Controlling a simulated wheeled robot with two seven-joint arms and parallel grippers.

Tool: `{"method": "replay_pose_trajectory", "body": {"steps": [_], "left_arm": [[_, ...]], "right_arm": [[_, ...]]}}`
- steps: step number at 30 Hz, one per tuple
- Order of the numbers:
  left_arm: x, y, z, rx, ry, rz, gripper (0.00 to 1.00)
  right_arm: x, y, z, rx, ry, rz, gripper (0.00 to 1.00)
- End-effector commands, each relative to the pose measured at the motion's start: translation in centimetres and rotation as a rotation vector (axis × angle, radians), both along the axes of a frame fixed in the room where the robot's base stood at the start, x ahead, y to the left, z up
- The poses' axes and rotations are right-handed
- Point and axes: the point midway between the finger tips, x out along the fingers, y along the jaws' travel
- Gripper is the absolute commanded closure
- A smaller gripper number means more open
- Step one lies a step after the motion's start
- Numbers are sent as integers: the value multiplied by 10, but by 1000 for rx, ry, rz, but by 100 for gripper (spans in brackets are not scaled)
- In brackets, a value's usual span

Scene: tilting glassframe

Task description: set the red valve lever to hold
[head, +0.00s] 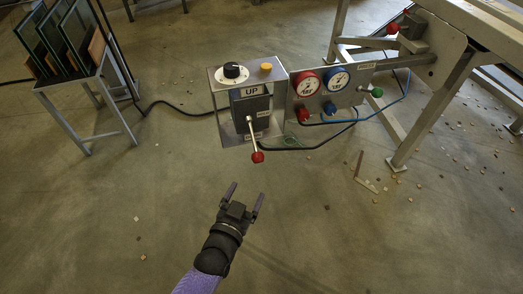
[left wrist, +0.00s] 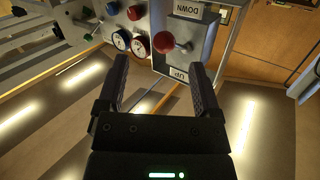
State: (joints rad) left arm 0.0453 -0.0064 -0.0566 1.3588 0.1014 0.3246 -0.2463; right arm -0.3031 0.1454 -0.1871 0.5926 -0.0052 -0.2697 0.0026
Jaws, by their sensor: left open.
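The red valve lever (head: 257,157) is a pale rod with a red ball on its end, mounted on the dark front of a grey control box (head: 217,101). In the head view it hangs down and slightly right, toward the bottom label. My left gripper (head: 246,190) is open and empty, a little below the ball and apart from it. In the left wrist view, the red ball (left wrist: 163,42) shows between and beyond the open fingertips (left wrist: 158,62). That view shows the UP label lower and the DOWN label upper. The small middle label is too small to read. My right gripper is out of view.
A black dial (head: 232,71) and an orange button (head: 266,67) top the box. Beside it are a red gauge (head: 307,84), a blue gauge (head: 337,78) and hoses. A glass rack (head: 75,85) stands left, a metal frame (head: 425,115) right. The floor in front is mostly clear.

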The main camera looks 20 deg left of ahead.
Motion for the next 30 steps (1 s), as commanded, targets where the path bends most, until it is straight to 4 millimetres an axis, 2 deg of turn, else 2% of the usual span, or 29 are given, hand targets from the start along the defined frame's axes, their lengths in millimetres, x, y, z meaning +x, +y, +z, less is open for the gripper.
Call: {"method": "replay_pose_trajectory", "body": {"steps": [1, 3, 5, 11, 14, 18, 21, 30], "left_arm": [[8, 0, -4, -3, -50, 12, 16], [16, 1, 9, -4, -102, 21, 16], [23, 2, 13, -4, -115, 23, 16], [70, 2, 10, -3, -112, 22, 16], [93, 1, 10, -3, -110, 22, 16], [104, 1, 14, -3, -110, 22, 16], [110, 1, 15, -3, -110, 22, 16], [114, 1, 17, -3, -110, 22, 16]], "right_arm": [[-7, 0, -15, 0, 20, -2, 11], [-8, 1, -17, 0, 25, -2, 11], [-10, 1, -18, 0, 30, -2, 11], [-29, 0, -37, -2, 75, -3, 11], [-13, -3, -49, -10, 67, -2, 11], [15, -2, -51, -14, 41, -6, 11], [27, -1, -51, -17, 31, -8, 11], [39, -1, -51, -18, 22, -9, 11]]}}
